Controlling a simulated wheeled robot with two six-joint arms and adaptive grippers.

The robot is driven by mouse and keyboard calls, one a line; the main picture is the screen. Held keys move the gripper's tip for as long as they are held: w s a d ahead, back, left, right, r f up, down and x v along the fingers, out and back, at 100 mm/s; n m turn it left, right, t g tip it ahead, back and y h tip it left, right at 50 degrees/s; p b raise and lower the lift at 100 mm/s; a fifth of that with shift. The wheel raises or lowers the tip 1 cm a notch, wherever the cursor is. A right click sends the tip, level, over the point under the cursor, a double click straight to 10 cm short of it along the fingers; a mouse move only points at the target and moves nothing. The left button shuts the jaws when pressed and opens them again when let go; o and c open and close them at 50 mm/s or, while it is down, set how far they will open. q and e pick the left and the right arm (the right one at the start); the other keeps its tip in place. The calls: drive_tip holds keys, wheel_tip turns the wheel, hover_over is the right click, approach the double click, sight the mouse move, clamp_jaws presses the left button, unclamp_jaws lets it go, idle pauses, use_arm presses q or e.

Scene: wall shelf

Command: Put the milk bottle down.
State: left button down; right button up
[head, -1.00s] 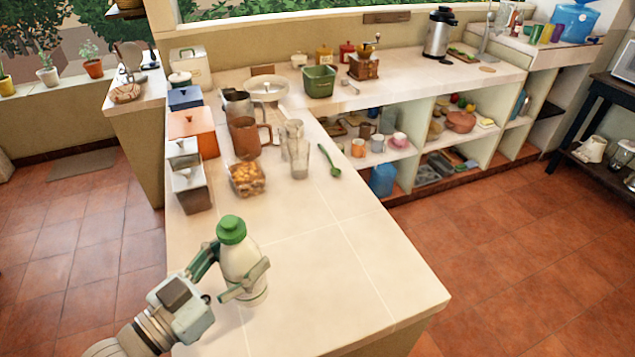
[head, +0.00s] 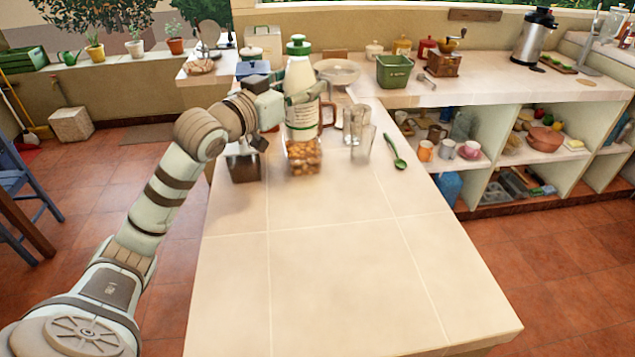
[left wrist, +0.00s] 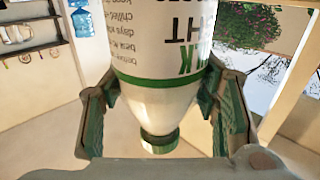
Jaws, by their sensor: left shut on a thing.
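The milk bottle (head: 300,75) is white with a green cap and a green band. My left gripper (head: 294,104) is shut around it and holds it upright in the head view, in front of the things at the back of the counter. The bottle also fills the middle of the left wrist view (left wrist: 165,100), upside down there, between the two fingers of my left gripper (left wrist: 160,115). The counter (head: 330,260) is pale and tiled. The bottle hides part of what stands behind it. My right gripper is not in view.
A jar of orange snacks (head: 303,157) stands just below the bottle in the picture. The front of the counter is clear.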

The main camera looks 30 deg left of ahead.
use_arm(q)
wheel_tip(320, 180, down, 20)
drive_tip(key=b, duration=0.4)
drive_tip(key=shift+r+b, duration=0.25)
drive_tip(key=shift+b, duration=0.15)
drive_tip(key=c, duration=0.6)
unclamp_jaws()
drive_tip(key=shift+s, duration=0.15)
